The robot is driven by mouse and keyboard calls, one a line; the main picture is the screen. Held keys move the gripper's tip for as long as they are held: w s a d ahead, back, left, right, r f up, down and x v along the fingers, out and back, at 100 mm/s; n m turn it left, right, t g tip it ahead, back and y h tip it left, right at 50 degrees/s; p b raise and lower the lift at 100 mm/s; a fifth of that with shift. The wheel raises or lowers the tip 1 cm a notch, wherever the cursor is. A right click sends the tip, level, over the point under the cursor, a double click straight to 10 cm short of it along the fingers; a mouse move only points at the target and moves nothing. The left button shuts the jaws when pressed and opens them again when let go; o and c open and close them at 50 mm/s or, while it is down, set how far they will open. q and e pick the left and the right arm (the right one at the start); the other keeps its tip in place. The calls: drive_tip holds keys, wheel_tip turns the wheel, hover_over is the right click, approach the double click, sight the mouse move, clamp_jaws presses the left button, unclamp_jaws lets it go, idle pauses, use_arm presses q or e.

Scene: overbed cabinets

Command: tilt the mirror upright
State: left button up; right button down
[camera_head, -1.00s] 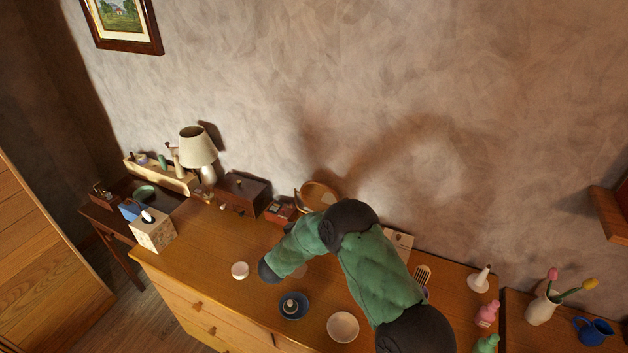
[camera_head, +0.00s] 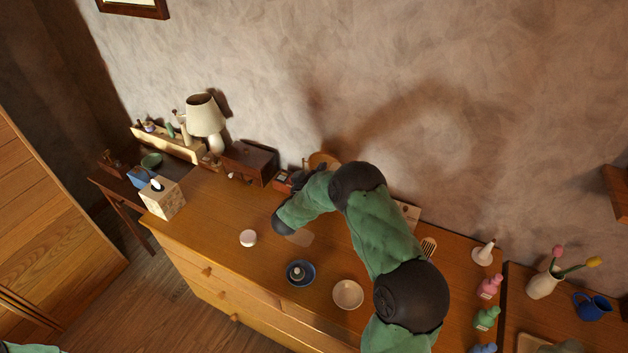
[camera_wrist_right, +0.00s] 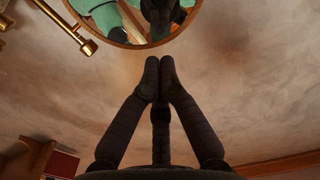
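The round mirror in a wooden frame (camera_head: 322,160) stands at the back of the dresser by the wall, mostly hidden behind my right arm in the head view. In the right wrist view the lower part of the mirror (camera_wrist_right: 140,18) fills the top edge and reflects my green arm. A brass rod with a knob (camera_wrist_right: 86,46) is beside it. My right gripper (camera_wrist_right: 159,78) has its dark fingertips together with nothing seen between them. It is just outside the mirror's rim in that picture; contact is not visible. My left gripper is out of view.
The wooden dresser (camera_head: 215,225) also holds a tissue box (camera_head: 163,197), a lamp (camera_head: 205,118), a dark wooden box (camera_head: 250,162), a blue bowl (camera_head: 300,273) and a cream bowl (camera_head: 348,294). The wall is close behind. The dresser's left front is clear.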

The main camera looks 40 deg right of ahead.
sight(331, 155)
drive_tip(key=shift+x, duration=2.3)
drive_tip(key=shift+w+d+r+b, duration=0.1)
drive_tip(key=shift+w+d+b, duration=0.2)
drive_tip(key=shift+d+b, duration=0.25)
